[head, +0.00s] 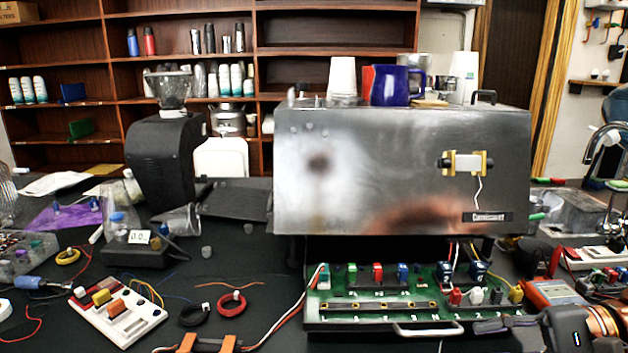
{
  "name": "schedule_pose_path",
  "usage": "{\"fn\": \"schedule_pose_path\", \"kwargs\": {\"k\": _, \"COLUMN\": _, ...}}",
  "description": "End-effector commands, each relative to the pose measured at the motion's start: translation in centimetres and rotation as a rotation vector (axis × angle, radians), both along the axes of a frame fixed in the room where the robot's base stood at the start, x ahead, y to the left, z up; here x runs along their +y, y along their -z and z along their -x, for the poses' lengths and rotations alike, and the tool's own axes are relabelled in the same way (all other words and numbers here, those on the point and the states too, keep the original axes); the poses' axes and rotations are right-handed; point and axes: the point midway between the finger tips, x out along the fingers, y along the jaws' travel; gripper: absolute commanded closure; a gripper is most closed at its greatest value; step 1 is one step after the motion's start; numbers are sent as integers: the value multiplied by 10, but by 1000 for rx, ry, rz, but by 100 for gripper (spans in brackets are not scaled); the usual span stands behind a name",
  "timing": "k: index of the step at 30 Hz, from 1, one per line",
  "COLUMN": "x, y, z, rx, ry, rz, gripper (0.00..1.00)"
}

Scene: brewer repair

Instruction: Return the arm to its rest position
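Beneath the brewer, a tray with a green circuit board (420,285) is exposed, carrying several coloured connectors. The tray has a metal handle (428,328) at its front. A black and copper object (590,328) is cut off at the lower right; I cannot tell whether it is part of my arm.
A black grinder (165,155) stands left of the brewer. A white block with coloured switches (118,318), wire coils (231,304) and loose cables lie at the front left. An orange meter (553,293) is at the right. Cups, including a blue mug (392,86), stand atop the brewer.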

Motion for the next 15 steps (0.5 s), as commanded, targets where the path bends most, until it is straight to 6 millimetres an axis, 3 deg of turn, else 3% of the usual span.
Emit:
{"fn": "schedule_pose_path", "kwargs": {"k": 8, "x": 75, "y": 28, "z": 13, "rx": 61, "ry": -228, "rz": 219, "gripper": 65}}
{"fn": "schedule_pose_path", "kwargs": {"k": 15, "x": 127, "y": 66, "z": 49, "rx": 95, "ry": -457, "rz": 482, "gripper": 65}}
